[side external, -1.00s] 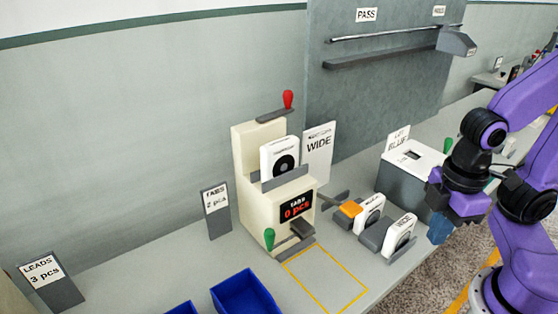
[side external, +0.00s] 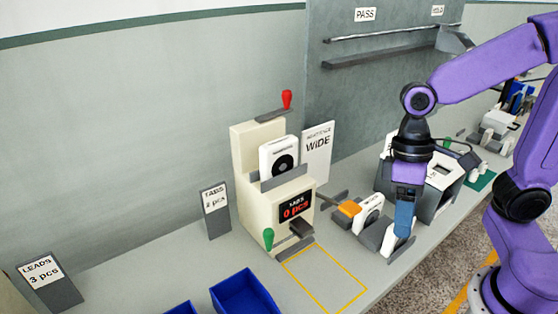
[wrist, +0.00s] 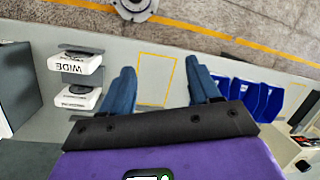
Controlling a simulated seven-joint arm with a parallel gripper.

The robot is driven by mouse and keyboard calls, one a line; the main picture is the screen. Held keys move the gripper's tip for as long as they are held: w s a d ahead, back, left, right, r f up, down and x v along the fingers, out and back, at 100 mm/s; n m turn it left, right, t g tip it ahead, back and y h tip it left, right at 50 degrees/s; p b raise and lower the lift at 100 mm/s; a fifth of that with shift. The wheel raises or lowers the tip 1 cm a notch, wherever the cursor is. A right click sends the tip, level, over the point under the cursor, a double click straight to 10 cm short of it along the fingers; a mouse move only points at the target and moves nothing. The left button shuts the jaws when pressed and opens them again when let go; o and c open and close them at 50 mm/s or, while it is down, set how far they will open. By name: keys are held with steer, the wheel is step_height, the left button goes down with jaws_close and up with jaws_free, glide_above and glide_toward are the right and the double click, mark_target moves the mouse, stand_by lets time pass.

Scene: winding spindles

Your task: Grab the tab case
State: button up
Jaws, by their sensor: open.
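Two white cases stand in grey holders on the bench. The front one, marked WIDE (wrist: 75,63), is partly covered by my gripper in the side view. The other white case (side external: 369,210) stands just behind it and also shows in the wrist view (wrist: 78,98). Which one is the tab case I cannot tell. A third white case with a black disc (side external: 280,158) sits in the cream machine (side external: 245,170), whose display reads TABS 0 pcs. My gripper (side external: 403,228) points down, open and empty. In the wrist view both cases lie left of its blue fingers (wrist: 158,68).
A yellow outline (side external: 325,280) marks bare bench in front of the machine. Blue bins (side external: 245,292) stand at the front left. A grey-white box (side external: 440,180) stands behind my gripper.

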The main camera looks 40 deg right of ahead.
steer(key=w+a+r+m+g+y, duration=0.2)
steer(key=w+m+y, duration=0.1)
steer(key=w+m, duration=0.45)
steer(key=m+t+y, duration=0.5)
steer(key=m+y, duration=0.4)
steer(key=m, duration=0.6)
glide_toward(284, 140)
steer(key=shift+y, duration=0.3)
steer(key=x, duration=0.5)
steer(key=shift+s+a+f, duration=0.1)
steer(key=shift+a+f, duration=0.15)
steer(key=shift+f, duration=0.2)
steer(key=shift+x, duration=2.85)
